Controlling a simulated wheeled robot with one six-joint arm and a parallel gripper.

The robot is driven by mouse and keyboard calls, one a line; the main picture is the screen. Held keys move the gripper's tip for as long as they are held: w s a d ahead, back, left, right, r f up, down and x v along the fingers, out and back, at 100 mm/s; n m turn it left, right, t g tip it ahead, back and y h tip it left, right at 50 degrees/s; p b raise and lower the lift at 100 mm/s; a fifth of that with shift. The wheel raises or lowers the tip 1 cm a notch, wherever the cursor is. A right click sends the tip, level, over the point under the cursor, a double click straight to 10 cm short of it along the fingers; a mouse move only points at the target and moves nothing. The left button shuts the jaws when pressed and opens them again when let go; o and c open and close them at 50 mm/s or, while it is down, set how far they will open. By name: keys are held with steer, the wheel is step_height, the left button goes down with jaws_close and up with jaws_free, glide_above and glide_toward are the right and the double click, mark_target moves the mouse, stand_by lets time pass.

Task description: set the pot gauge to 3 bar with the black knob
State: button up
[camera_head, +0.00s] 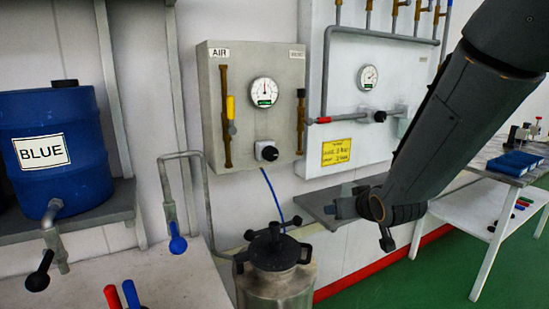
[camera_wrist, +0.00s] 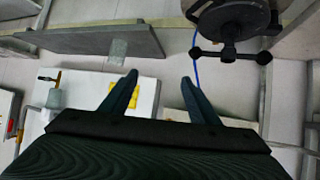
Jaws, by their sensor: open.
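A grey panel labelled AIR (camera_head: 215,110) hangs on the wall in the head view. It carries a round white gauge (camera_head: 264,91) with a green label; its needle points roughly upward, but the scale is too small to read. The black knob (camera_head: 267,151) sits below the gauge, with a white mark on it. My gripper (camera_wrist: 159,96) is open and empty in the wrist view, its fingers apart and touching nothing. The knob and gauge are not clearly visible there. In the head view my arm's end is right of the panel and lower than the knob, well apart from it.
The metal pot (camera_head: 274,288) with a black clamped lid stands below the panel, joined by a blue hose (camera_head: 270,190). A grey shelf (camera_head: 325,203) projects near my arm's end. A white board (camera_head: 345,110) with another gauge (camera_head: 367,77) and pipes is right of the panel.

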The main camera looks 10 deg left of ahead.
steer(key=w+a+r+n+t+y, duration=0.25)
steer(key=a+r+y, duration=0.2)
steer(key=a, duration=0.45)
steer(key=n+y, duration=0.1)
steer(key=y, duration=0.2)
glide_toward(272, 155)
steer(key=p+x, duration=0.1)
steer(key=x, duration=0.7)
steer(key=shift+w+a, duration=0.15)
steer(key=shift+w, duration=0.05)
steer(key=c, duration=1)
steer(key=shift+n, duration=0.25)
steer(key=shift+c, duration=0.2)
